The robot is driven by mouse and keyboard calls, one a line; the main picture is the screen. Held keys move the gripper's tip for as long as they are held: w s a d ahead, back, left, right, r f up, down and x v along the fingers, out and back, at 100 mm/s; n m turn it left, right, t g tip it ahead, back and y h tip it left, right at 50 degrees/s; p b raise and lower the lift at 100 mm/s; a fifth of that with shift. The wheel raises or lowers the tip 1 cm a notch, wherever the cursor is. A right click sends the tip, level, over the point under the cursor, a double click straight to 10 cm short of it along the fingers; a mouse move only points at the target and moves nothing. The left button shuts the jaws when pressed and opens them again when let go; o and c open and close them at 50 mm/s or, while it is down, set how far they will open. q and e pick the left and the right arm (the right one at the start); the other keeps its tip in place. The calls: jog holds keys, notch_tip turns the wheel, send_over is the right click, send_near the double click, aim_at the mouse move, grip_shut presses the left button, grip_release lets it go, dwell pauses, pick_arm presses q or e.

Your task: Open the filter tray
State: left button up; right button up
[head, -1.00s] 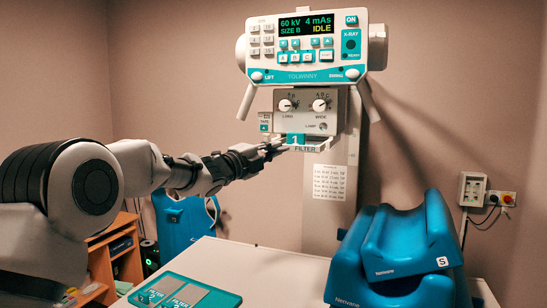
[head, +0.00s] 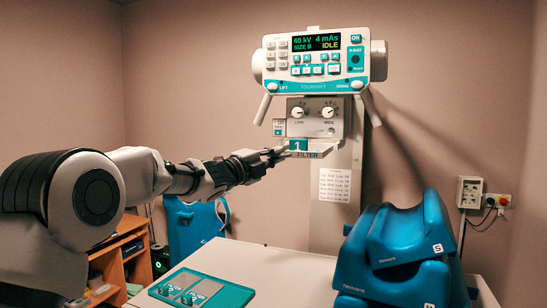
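The filter tray (head: 319,150) is a light tray with a teal tab marked 1 and the label FILTER. It sits under the knob panel of the X-ray head (head: 317,121) in the head view and juts out towards me. My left gripper (head: 279,154) comes in from the left, with its fingertips at the tray's front left, by the teal tab. The fingers look closed on the tray's front, though they are small and partly merge with it. My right gripper is not in view.
The control console (head: 318,62) above reads IDLE, with handles hanging either side. A white table (head: 285,270) below carries a teal filter holder (head: 235,296) with grey plates and blue foam cushions (head: 400,255) at right. A wooden shelf (head: 125,260) stands at left.

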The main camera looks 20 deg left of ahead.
pick_arm(q)
jog(key=o, duration=0.3)
jog(key=shift+d, duration=0.25)
jog(key=shift+s+a, duration=0.1)
jog(key=shift+a, duration=0.1)
jog(key=v, duration=1.1)
jog(key=shift+s, duration=0.35)
jog(key=shift+w, duration=0.1)
jog(key=shift+f, duration=0.15)
